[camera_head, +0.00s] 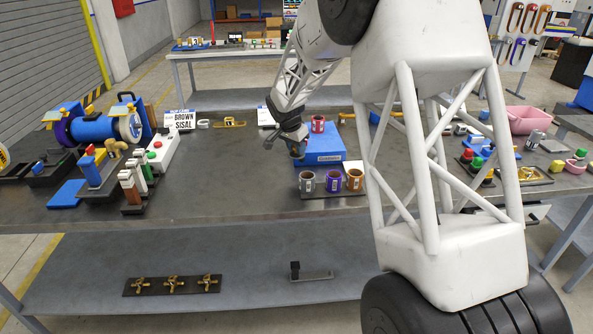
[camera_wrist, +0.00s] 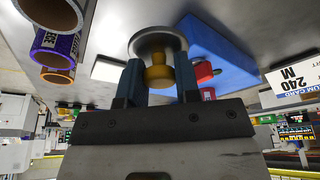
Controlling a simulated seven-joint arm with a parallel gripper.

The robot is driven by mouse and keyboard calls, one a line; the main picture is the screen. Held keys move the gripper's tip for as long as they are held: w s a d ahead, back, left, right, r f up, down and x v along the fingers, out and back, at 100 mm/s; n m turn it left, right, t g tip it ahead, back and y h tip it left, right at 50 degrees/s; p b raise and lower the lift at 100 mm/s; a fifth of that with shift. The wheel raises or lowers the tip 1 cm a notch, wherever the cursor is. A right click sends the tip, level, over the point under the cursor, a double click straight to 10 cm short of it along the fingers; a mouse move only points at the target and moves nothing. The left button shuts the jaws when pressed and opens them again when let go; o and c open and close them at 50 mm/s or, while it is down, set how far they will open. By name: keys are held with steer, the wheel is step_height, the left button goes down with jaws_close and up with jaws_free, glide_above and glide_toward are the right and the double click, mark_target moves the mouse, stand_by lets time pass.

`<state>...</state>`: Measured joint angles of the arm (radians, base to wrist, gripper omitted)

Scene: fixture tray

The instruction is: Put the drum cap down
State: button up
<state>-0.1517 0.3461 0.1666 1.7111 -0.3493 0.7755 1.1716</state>
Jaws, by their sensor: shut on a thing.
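The drum cap (camera_wrist: 157,42) is a silver disc with a yellow knob. In the wrist view my gripper (camera_wrist: 158,88) is shut on its knob, one finger on each side, with the disc beyond the fingertips. In the head view my gripper (camera_head: 295,146) is over the table at the left edge of the blue box (camera_head: 320,157). I cannot make out the cap clearly there. Whether the disc touches a surface below it cannot be told.
At left is a blue drum (camera_head: 92,129) on a stand. The tabletop (camera_head: 235,180) left of the mugs is clear.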

mark_target(295, 154)
steer(key=shift+f, duration=2.3)
steer(key=shift+f, duration=1.85)
steer(key=shift+f, duration=0.1)
steer(key=o, duration=0.9)
steer(key=shift+v, duration=6.1)
